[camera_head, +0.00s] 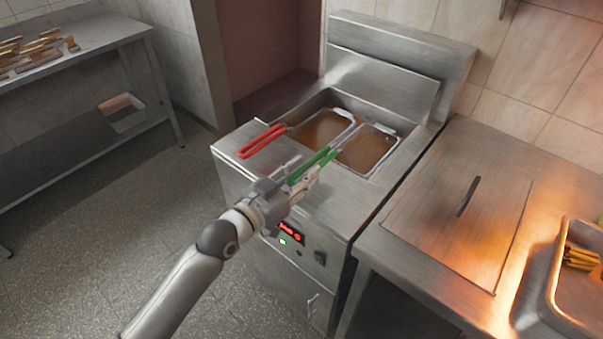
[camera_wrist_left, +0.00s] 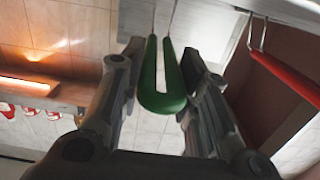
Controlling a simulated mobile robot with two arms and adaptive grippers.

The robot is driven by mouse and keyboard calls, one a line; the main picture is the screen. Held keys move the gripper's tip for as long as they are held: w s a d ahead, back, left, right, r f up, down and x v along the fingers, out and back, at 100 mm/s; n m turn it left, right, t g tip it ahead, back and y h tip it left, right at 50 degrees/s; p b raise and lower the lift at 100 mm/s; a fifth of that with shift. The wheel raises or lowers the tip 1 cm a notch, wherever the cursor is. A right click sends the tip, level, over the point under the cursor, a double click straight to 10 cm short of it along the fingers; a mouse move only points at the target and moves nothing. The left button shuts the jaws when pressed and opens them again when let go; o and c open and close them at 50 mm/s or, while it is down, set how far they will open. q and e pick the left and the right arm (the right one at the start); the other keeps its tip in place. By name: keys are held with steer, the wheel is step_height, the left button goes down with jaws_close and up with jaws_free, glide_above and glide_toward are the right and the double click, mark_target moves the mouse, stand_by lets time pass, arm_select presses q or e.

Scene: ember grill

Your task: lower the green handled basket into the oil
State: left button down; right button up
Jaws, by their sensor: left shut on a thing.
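The green handle (camera_head: 325,157) belongs to the right-hand wire basket (camera_head: 384,129) at the fryer. My left gripper (camera_head: 303,176) is shut on this handle in front of the vats. In the left wrist view the green U-shaped handle (camera_wrist_left: 162,85) lies between the two fingers. The basket is over the right vat, with brown oil (camera_head: 364,152) showing within its outline. I cannot tell how deep the basket sits. My right gripper is not in view.
A second basket with a red handle (camera_head: 262,140) is at the left vat of the fryer (camera_head: 235,150). A steel counter (camera_head: 440,215) with a tray of fries (camera_head: 553,290) stands at the right. A steel table (camera_head: 95,33) with several items stands at the far left.

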arm_select(q)
steer(key=shift+f+b, duration=0.45)
steer(key=shift+f, duration=0.25)
steer(key=c, duration=1.1)
jaws_free()
steer(key=shift+o, duration=0.5)
steer(key=shift+f, duration=0.15)
steer(key=v, duration=1.2)
